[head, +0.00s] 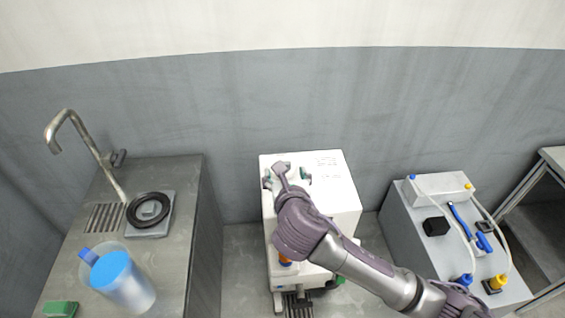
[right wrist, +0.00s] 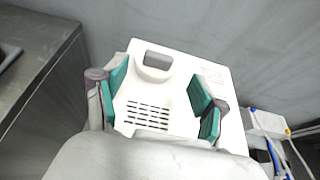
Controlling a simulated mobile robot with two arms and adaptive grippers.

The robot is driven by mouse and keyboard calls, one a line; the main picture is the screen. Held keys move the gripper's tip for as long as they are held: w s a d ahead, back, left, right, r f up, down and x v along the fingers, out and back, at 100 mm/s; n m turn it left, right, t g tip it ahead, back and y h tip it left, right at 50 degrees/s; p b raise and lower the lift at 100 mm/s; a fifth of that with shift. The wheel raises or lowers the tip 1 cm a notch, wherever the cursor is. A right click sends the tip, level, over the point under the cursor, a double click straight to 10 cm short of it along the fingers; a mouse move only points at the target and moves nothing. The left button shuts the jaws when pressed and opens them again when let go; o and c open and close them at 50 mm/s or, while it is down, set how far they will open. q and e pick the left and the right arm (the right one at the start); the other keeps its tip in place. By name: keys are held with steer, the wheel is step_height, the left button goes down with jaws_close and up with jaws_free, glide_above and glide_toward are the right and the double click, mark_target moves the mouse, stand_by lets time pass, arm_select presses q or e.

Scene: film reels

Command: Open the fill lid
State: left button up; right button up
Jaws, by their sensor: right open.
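The white machine (head: 338,198) stands in the middle of the head view, with small dark print on its top. My right gripper (head: 287,179) is over the left part of that top, its arm coming in from the lower right. In the right wrist view the gripper (right wrist: 161,88) is open, its teal pads apart with nothing between them. Below it lies the white top (right wrist: 182,70) with a grey rectangular recess (right wrist: 158,61) and rows of dark slots (right wrist: 150,112). I cannot tell the lid's edge from the top; it looks flat. My left gripper is not in view.
At left, a sink counter (head: 185,190) holds a faucet (head: 85,135), a scale-like plate with a black ring (head: 148,210), a blue-filled jug (head: 120,280) and a green block (head: 60,309). At right, a grey unit (head: 400,215) carries tubes and a black block (head: 436,226).

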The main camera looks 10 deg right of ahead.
steer(key=x, duration=0.7)
steer(key=shift+w+f, duration=0.15)
steer(key=shift+w, duration=0.05)
jaws_close()
